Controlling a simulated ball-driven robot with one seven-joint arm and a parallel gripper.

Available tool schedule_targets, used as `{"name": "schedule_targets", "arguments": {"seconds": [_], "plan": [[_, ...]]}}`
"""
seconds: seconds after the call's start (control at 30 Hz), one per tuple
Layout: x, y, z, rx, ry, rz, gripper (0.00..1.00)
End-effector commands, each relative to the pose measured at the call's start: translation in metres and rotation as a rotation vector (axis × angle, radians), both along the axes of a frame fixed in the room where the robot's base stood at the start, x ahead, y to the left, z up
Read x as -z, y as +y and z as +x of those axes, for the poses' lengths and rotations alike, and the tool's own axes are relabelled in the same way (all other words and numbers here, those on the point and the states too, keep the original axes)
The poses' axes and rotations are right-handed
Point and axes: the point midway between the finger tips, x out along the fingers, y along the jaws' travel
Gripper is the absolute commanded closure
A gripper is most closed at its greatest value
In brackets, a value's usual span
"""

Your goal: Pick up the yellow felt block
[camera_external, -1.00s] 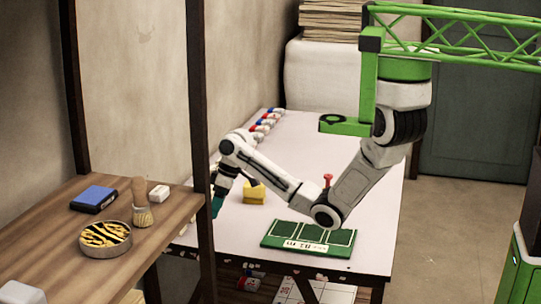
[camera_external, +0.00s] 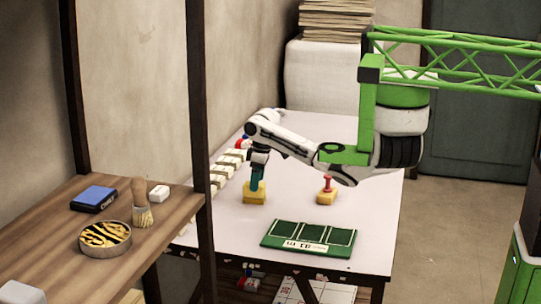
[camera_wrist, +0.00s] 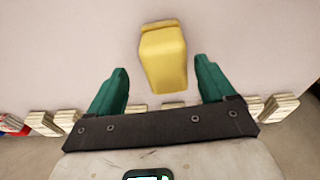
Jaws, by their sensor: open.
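The yellow felt block (camera_external: 254,197) sits on the white table, left of its middle in the external view. My gripper (camera_external: 257,186) points down right over it, its green fingers just above or beside its top; the exact height is hard to tell. In the wrist view, the block (camera_wrist: 163,58) lies between and a little beyond the two green fingers of my gripper (camera_wrist: 162,78). The fingers are open, with a gap on each side of the block.
A yellow-based piece with a red knob (camera_external: 327,192) stands to the right. A green board with panels (camera_external: 308,237) lies at the front. Several pale blocks (camera_external: 219,180) line the table's left edge. The table's centre (camera_external: 295,170) is clear.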

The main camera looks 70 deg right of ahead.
Motion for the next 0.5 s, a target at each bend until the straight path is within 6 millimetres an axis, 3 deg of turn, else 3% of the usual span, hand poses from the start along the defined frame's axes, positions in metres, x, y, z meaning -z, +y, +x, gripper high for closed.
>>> {"name": "schedule_targets", "arguments": {"seconds": [0.5], "plan": [[0.053,0.007,0.01,-0.001,-0.001,0.0,0.17]]}}
